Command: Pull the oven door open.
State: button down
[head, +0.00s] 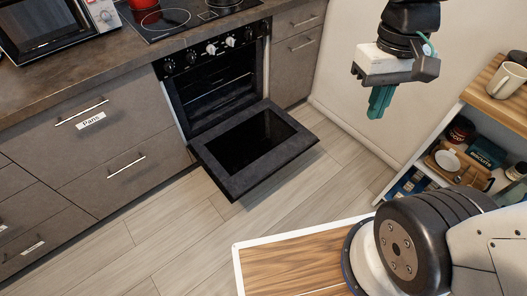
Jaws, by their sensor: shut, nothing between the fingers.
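The oven (210,84) is built into the counter near the top middle of the head view. Its door (253,142) is folded down and out, close to level, and the dark cavity with its racks shows behind it. My gripper (378,104) hangs to the right of the door, above the floor and apart from it. Its green fingers are together with nothing between them. The door's handle cannot be made out from this angle.
Grey drawers (100,130) flank the oven on the left, and a cabinet (296,55) is on its right. A shelf (508,108) with a mug and several goods stands at the right. Wooden floor (170,235) in front of the door is clear.

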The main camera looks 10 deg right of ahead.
jog(key=shift+s+r+t, duration=1.3)
jog(key=shift+s+r, duration=0.6)
jog(key=shift+r, duration=0.05)
jog(key=w+f+n+g, duration=0.1)
jog(key=w+f, duration=0.5)
jog(key=f, duration=0.2)
jog(key=w+f+g, duration=0.1)
jog(key=w+f, duration=0.4)
jog(key=f, duration=0.4)
jog(key=w+f+n+g, duration=0.1)
jog(key=w+f, duration=0.5)
jog(key=f, duration=0.2)
jog(key=w+a+f+n+t, duration=0.1)
jog(key=w+f, duration=0.1)
jog(key=f, duration=0.7)
jog(key=w+a+f+n+t+y, duration=0.1)
jog(key=w+a+f+t, duration=0.1)
jog(key=f, duration=0.7)
jog(key=w+a+f+t, duration=0.1)
jog(key=w+f, duration=0.2)
jog(key=f, duration=0.5)
jog(key=w+a+n+t+y, duration=0.2)
jog(key=w+a+t+y, duration=0.2)
jog(key=w+a+t, duration=0.3)
jog(key=w+a+f, duration=0.2)
jog(key=w+f, duration=0.5)
jog(key=f, duration=0.3)
jog(key=shift+t, duration=0.3)
